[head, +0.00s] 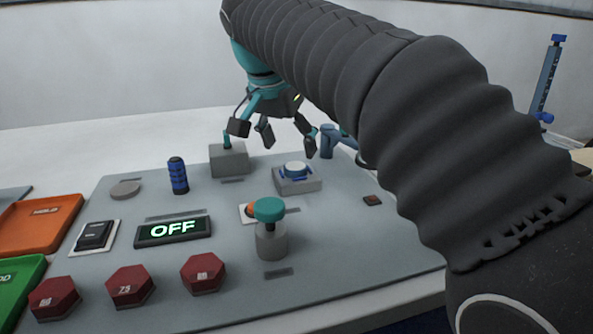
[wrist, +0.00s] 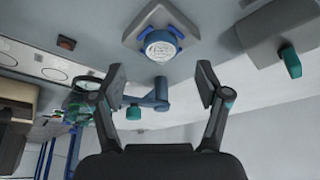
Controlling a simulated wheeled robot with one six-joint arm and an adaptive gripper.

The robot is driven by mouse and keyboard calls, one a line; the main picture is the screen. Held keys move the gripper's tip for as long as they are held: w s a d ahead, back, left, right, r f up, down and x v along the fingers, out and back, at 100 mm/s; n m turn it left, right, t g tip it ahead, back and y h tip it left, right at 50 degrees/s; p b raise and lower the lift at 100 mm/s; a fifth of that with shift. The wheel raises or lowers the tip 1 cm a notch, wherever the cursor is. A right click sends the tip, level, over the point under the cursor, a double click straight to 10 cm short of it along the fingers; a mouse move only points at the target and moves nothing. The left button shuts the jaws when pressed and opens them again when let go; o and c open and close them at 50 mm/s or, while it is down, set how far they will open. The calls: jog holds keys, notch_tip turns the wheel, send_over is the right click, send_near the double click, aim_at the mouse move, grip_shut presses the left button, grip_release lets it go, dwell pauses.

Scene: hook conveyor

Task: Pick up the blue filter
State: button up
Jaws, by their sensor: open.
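A dark blue ribbed cylinder (head: 178,176), which looks like the blue filter, stands upright on the grey panel (head: 340,222) in the head view. It does not show in the wrist view. My gripper (head: 272,135) is above the back of the panel, to the right of the cylinder and higher, apart from it. In the wrist view my gripper (wrist: 160,85) has its fingers spread, with nothing held between them. A white round cap with blue sides on a grey square base (head: 297,180) lies below and right of the gripper; this cap (wrist: 161,45) also shows in the wrist view.
A grey box with a teal peg (head: 229,160) stands near the cylinder. A teal-topped knob (head: 269,230), an OFF display (head: 173,230) and red hexagonal knobs (head: 130,287) occupy the front. A blue pipe fitting (head: 335,140) stands behind. My arm covers the right side.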

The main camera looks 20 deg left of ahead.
aim_at(296, 165)
jog(key=shift+w+b+x, duration=0.15)
jog(key=shift+x, duration=1.15)
jog(key=shift+w+b+x, duration=0.1)
jog(key=shift+b+x, duration=0.05)
jog(key=shift+x, duration=1.2)
jog(key=shift+r, duration=0.1)
jog(key=c, duration=1.1)
